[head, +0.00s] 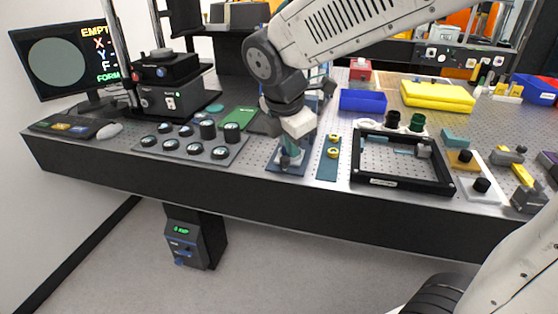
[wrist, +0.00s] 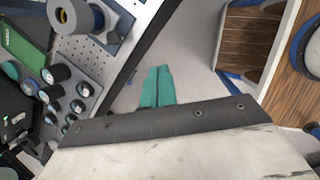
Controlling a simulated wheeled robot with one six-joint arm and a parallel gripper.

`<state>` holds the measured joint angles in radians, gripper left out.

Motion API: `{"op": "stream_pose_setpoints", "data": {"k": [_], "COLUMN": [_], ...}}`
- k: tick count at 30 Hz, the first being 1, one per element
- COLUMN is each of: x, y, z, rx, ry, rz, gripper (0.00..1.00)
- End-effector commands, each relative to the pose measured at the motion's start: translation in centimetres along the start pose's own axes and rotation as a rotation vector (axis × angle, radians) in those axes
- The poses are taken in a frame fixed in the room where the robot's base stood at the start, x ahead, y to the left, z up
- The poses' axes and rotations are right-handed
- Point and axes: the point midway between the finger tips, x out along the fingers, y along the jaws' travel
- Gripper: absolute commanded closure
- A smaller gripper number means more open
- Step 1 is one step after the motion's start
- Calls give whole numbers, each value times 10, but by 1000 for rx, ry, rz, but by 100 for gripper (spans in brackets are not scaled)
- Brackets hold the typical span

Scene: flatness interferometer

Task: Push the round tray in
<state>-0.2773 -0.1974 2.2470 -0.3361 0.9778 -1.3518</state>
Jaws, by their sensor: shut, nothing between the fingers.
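My gripper (head: 290,152) is in front of the middle of the bench, with its fingers pointing down. In the wrist view its teal fingers (wrist: 156,84) are together with nothing between them, seen against the grey floor beside the bench's dark edge. The dark box-shaped instrument (head: 172,98) stands at the back left of the bench. A small teal disc (head: 214,107) lies at its right side; I cannot tell whether this is the round tray. No other round tray shows clearly. The monitor (head: 62,55) beside it shows a grey circle and the word EMPTY.
A plate with several round black-and-white pieces (head: 196,140) lies between the instrument and my gripper. A black frame (head: 400,184), a blue bin (head: 363,100) and a yellow case (head: 437,95) are to the right. A keyboard (head: 68,128) lies at the left.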

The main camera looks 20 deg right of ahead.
Motion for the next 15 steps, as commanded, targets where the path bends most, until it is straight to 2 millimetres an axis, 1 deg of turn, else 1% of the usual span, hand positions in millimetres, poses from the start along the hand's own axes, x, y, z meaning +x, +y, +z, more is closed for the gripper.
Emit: {"op": "stream_pose_setpoints", "data": {"k": [1,3,6,9,11,14,15], "x": [7,14,21,27,32,46,53], "y": [17,36,52,59,60,61,60], "z": [-10,-19,-28,-32,-32,-31,-31], "rx": [-139,-310,-470,-545,-558,-557,-557], "ry": [-13,-30,-47,-55,-57,-56,-55], "rz": [6,18,27,31,30,29,28], "gripper": [100,100,100,100,100,100,100]}}
